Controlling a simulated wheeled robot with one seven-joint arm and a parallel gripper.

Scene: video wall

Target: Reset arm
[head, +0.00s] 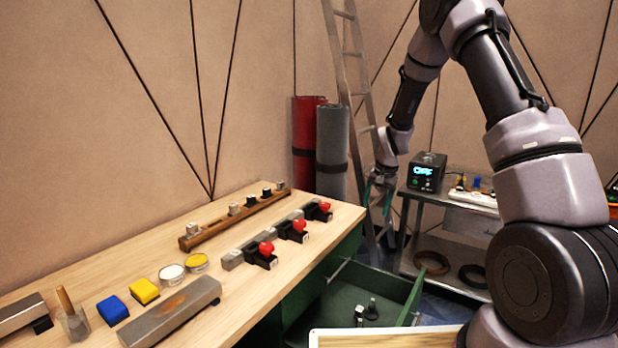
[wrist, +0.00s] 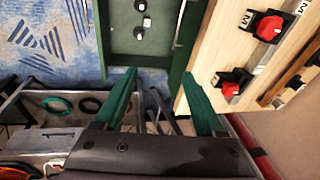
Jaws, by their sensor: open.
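My gripper (head: 379,190) hangs at the end of my raised arm, in the gap between the wooden workbench (head: 115,272) and the metal side table at the right. In the wrist view its two green fingers (wrist: 165,98) are spread wide apart. Nothing is between them, and they touch nothing that I can see.
A green drawer (head: 345,290) stands open under the bench with small dark-and-white objects inside. Several red-knobbed black switches (head: 293,230) sit on the bench. Rolled mats (head: 331,150) and a ladder (head: 344,75) stand behind. A black box (head: 426,173) reading "OFF" is on the side table.

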